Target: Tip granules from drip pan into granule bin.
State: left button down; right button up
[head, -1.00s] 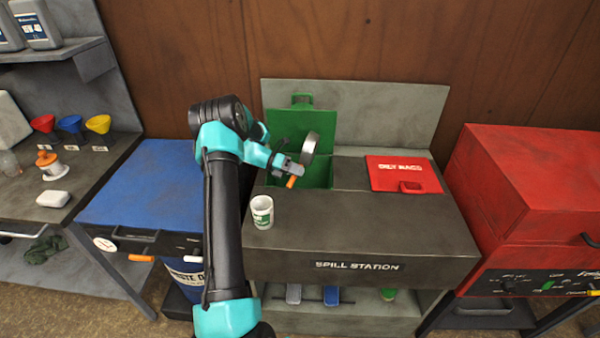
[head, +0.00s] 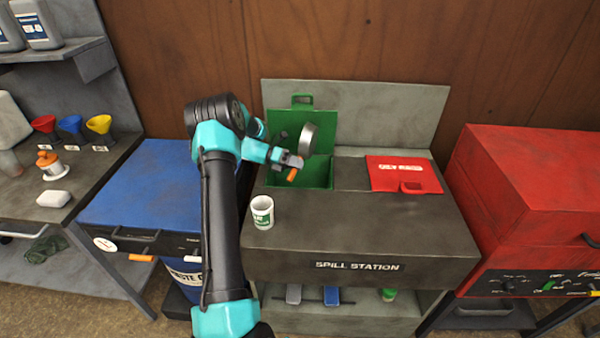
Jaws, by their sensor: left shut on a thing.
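The granule bin (head: 318,176) is a green-lined opening in the top of the spill station, with its green lid (head: 345,125) standing open behind it. My left gripper (head: 291,163) is shut on the drip pan (head: 309,139), a small round grey metal pan, by an orange-ended handle. The pan is held above the bin opening, tipped steeply onto its edge. I cannot see any granules in it or falling. My right gripper is not in view.
A white and green cup (head: 262,212) stands on the spill station (head: 360,230) at front left of the opening. A red lid (head: 403,174) lies shut to the right. A blue cabinet (head: 150,185) stands left and a red one (head: 530,200) right.

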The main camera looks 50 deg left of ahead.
pick_arm(q)
jog(key=shift+r, duration=0.7)
jog(key=shift+s+a+r+t+h, duration=0.1)
jog(key=shift+a+r+t+h, duration=0.05)
jog(key=shift+r+t+h, duration=0.6)
dwell(0.5)
jog(key=shift+a+t+h+b, duration=0.15)
jog(key=shift+t+h+b, duration=0.2)
jog(key=shift+h+b, duration=0.35)
dwell(1.0)
